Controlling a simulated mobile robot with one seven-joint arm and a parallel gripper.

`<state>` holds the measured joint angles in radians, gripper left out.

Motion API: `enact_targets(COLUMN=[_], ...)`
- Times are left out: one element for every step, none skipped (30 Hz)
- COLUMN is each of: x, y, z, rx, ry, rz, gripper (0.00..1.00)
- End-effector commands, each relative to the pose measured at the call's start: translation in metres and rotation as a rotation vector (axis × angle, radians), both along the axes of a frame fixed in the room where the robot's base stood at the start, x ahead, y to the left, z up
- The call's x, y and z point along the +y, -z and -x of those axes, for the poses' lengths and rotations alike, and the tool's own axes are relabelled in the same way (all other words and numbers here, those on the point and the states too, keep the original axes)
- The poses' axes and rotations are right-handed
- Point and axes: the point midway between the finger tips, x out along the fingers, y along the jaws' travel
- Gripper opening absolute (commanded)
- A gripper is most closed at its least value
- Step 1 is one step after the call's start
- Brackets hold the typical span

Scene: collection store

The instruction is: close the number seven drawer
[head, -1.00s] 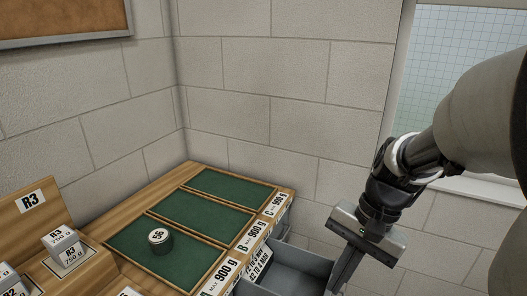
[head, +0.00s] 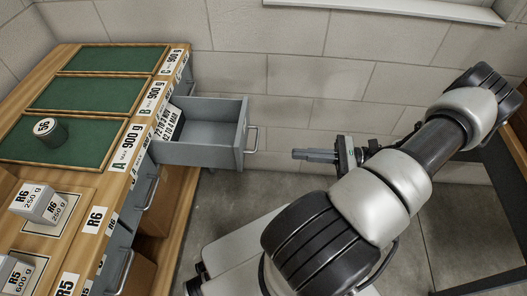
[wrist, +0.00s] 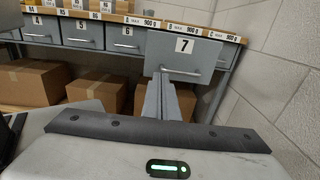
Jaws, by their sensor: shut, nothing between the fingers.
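The number seven drawer (head: 205,130) is a grey drawer pulled out from the bench in the head view, with a bar handle (head: 252,139) on its front. In the wrist view its front (wrist: 186,55) carries a white label with a 7. My gripper (head: 296,154) is shut and empty, to the right of the drawer front and pointing toward it. A gap shows between the fingertips and the drawer in the head view. In the wrist view the fingers (wrist: 166,82) overlap the lower part of the drawer front, hiding part of it.
The wooden bench (head: 58,55) has green mats marked A, B and C, with a dark round weight (head: 50,131) on A. Other grey drawers, such as number 6 (wrist: 124,40), look shut. Cardboard boxes (wrist: 95,98) stand below.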

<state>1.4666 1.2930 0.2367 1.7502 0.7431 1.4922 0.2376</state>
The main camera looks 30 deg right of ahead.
Motion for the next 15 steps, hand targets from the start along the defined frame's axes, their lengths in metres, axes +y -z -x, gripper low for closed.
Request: enact_targets(x=[0.002, 0.004, 0.008, 0.012, 0.016, 0.022, 0.027, 0.032, 0.040, 0.046, 0.051, 0.059, 0.064, 0.069, 0.076], y=[0.000, 0.000, 0.000, 0.000, 0.000, 0.000, 0.000, 0.000, 0.000, 0.000, 0.000, 0.000, 0.000, 0.000, 0.000], z=[-0.002, -0.003, -0.006, -0.008, -0.010, -0.014, -0.018, -0.022, -0.026, -0.030, -0.034, -0.039, -0.042, -0.046, -0.050], rx=[-0.003, -0.003, -0.002, -0.001, -0.001, 0.000, -0.001, -0.001, -0.001, -0.001, -0.002, -0.001, -0.001, 0.000, 0.000], ry=[0.003, 0.003, 0.002, 0.001, 0.000, 0.000, 0.000, 0.000, -0.001, -0.002, -0.002, -0.002, -0.002, -0.002, -0.002], rz=[-0.004, -0.004, -0.003, -0.004, -0.005, -0.004, -0.005, -0.005, -0.005, -0.004, -0.005, -0.004, -0.004, -0.004, -0.004], gripper=[0.00, 0.00, 0.00, 0.00, 0.00, 0.00, 0.00, 0.00, 0.00, 0.00, 0.00, 0.00, 0.00, 0.00, 0.00])
